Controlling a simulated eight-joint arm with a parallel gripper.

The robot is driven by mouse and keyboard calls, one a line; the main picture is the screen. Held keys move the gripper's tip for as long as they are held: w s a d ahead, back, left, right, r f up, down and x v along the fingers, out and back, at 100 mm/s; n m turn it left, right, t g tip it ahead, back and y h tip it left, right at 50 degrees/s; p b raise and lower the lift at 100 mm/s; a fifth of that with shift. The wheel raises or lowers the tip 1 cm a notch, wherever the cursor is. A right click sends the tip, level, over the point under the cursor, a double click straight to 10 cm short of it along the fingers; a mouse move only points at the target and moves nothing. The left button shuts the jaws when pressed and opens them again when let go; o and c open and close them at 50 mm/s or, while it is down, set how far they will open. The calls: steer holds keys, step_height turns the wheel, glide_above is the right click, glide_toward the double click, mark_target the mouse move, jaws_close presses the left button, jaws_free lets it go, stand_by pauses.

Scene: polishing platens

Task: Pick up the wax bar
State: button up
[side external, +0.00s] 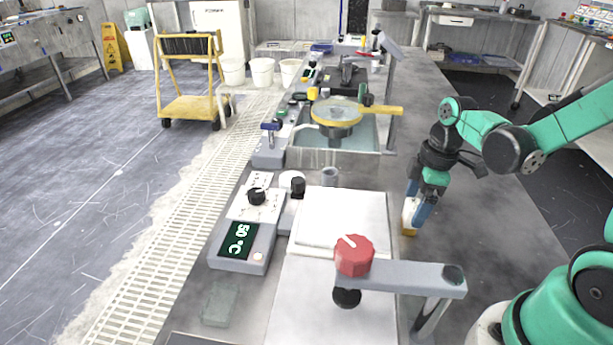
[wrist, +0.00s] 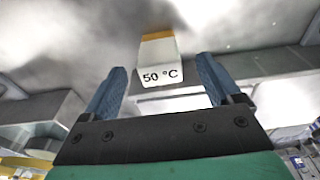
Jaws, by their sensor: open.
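The wax bar, a small block with a white side marked "50 °C" and a yellow-orange end, shows in the wrist view (wrist: 158,62) and the side view (side external: 408,213). It stands on the grey bench right of the white plates. My gripper (side external: 417,211) points down at it with blue fingers. In the wrist view my gripper (wrist: 160,66) is open, one finger on each side of the bar, with gaps visible between the fingers and the bar. In the side view the near finger hides part of the bar.
A heater with a "50 °C" display (side external: 239,241) and a red-knobbed arm (side external: 354,255) over a white plate stand to the left. A basin with a yellow-rimmed round tool (side external: 337,112) lies farther back. The bench (side external: 470,225) right of the bar is clear.

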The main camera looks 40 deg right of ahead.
steer(key=shift+a+f, duration=0.1)
steer(key=shift+f, duration=0.8)
jaws_close()
steer(key=shift+r, duration=0.1)
